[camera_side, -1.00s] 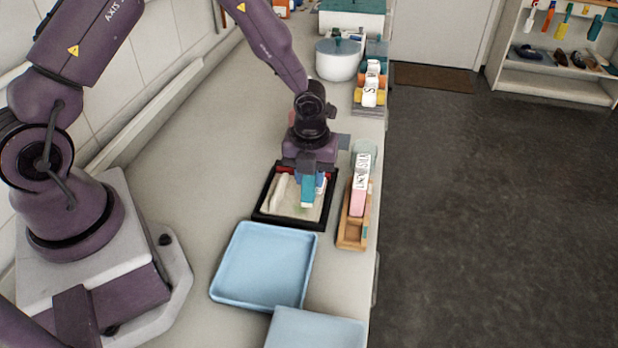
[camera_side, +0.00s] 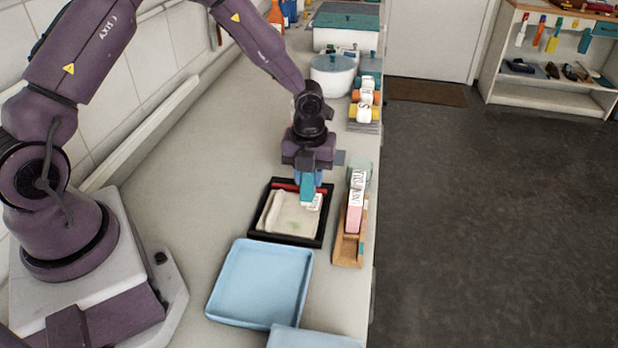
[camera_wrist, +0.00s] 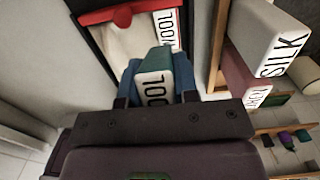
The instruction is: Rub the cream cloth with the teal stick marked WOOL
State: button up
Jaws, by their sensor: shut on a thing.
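The cream cloth (camera_side: 281,214) lies in a black-rimmed tray (camera_side: 283,239), with a red bar (camera_wrist: 130,13) across its far edge. A faint green mark shows on the cloth in the side view. My gripper (camera_side: 310,177) is shut on the teal stick (camera_side: 307,190), over the far right part of the tray. I cannot tell whether the stick touches the cloth.
A wooden rack (camera_side: 350,247) close on the right holds a pink stick (camera_side: 354,218) and a pale stick marked SILK (camera_wrist: 270,38). A blue tray (camera_side: 259,284) lies nearer. A white pot (camera_side: 333,75) stands farther back. The counter left of the cloth is clear.

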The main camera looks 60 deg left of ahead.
jog(key=shift+r, duration=2.35)
jog(key=shift+r, duration=1.5)
jog(key=shift+s+d+f, duration=0.15)
jog(key=shift+s+f, duration=0.6)
jog(key=shift+s, duration=0.15)
jog(key=shift+s+d+f, duration=0.15)
jog(key=shift+s+f, duration=0.55)
jog(key=shift+s, duration=0.2)
